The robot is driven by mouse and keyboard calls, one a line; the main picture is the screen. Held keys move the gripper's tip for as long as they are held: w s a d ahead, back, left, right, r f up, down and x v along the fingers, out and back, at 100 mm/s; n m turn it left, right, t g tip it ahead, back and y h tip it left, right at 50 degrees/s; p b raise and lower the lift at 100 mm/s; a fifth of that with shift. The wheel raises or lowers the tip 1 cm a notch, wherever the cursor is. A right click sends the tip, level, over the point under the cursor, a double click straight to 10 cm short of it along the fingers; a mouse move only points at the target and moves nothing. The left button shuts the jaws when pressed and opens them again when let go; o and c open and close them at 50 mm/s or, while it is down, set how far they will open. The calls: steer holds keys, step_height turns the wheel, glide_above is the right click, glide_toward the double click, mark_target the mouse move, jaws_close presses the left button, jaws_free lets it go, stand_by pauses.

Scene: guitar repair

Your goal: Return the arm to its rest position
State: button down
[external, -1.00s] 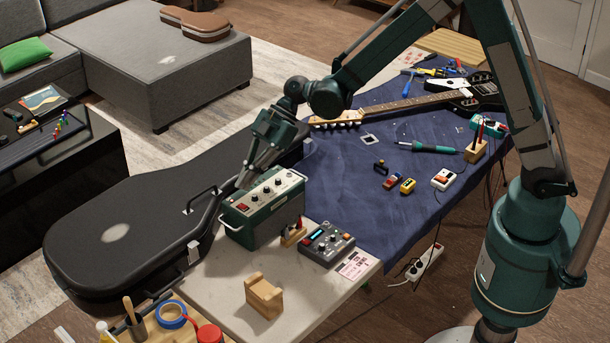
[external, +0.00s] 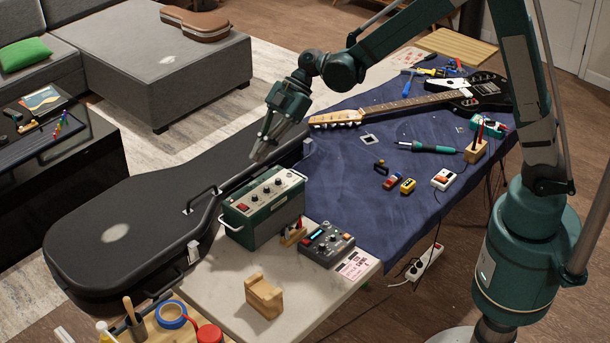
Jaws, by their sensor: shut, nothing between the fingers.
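My gripper (external: 257,157) is shut and empty. It hangs in the air, pointing down and slightly left, in front of the black guitar case and above the far side of the green amplifier (external: 263,207) as seen in the picture. It looks clear of the amplifier's top, though the exact gap cannot be told. My arm reaches in from the right over the workbench, with its upper part cut off by the top edge of the picture.
The guitar case (external: 120,235) lies left of the amplifier. A pedal box (external: 326,243) and a wooden cradle (external: 264,296) sit on the pale tabletop. An electric guitar (external: 405,106), soldering iron (external: 427,147) and small tools lie on the blue cloth (external: 345,195), which has bare areas.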

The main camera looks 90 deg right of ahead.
stand_by(0.3)
steer(key=s+a+r+m+h, duration=0.2)
steer(key=s+a+r, duration=0.3)
steer(key=s+a, duration=0.3)
steer(key=s+a+r+m+h, duration=0.1)
steer(key=s+a+r+m, duration=0.2)
steer(key=s+a+r, duration=0.35)
steer(key=s+a+m+h, duration=0.1)
steer(key=s+a+m, duration=0.1)
steer(key=s, duration=0.9)
steer(key=s+a+f+m+h, duration=0.1)
steer(key=s+a, duration=0.4)
steer(key=s, duration=0.6)
steer(key=shift+s+m+h+b, duration=0.3)
steer(key=shift+s+m+h, duration=0.1)
steer(key=shift+m, duration=0.3)
steer(key=shift+a, duration=0.1)
